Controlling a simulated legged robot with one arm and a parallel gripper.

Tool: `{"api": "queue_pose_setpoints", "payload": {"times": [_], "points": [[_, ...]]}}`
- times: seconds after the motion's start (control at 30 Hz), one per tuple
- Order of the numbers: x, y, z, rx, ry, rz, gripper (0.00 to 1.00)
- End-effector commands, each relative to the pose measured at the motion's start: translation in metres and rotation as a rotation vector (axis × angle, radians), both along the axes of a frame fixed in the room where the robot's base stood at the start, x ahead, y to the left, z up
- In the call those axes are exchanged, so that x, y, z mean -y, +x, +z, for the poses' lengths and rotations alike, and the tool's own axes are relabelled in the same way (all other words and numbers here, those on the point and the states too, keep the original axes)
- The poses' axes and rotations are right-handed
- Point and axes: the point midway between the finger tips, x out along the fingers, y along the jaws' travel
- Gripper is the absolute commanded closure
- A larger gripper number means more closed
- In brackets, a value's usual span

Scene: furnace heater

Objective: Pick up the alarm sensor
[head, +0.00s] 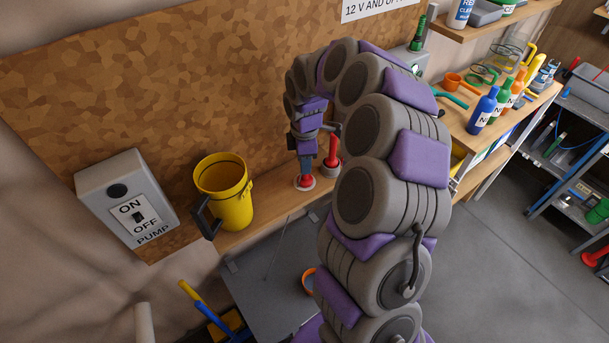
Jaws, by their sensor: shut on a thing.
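My gripper (305,173) points down at the wooden shelf below the brown board, in the middle of the head view. It is shut on a small red piece with a pale round base (304,184), which looks like the alarm sensor. The upper part of this piece is hidden between the fingers. Its base appears to be at the shelf surface; I cannot tell whether it touches. A second red upright piece with a pale base (332,158) stands just to the right, partly behind my arm.
A yellow bucket (224,193) stands left on the wooden shelf (262,228), near the pump switch box (127,205). A bench with several bottles (482,110) is at the right. My arm hides part of the shelf. Grey floor (487,205) is open at right.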

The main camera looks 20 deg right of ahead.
Motion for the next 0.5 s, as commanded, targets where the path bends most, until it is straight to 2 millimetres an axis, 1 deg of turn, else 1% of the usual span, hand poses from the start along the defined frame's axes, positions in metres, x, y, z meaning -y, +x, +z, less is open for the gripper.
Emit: {"api": "queue_pose_setpoints", "payload": {"times": [0.27,0.37,0.5], "points": [[0.000,0.000,0.003,0.001,0.000,0.000,1.00],[0.000,0.000,0.008,0.001,0.000,0.000,1.00],[0.000,0.000,0.022,0.000,0.000,0.000,1.00]]}}
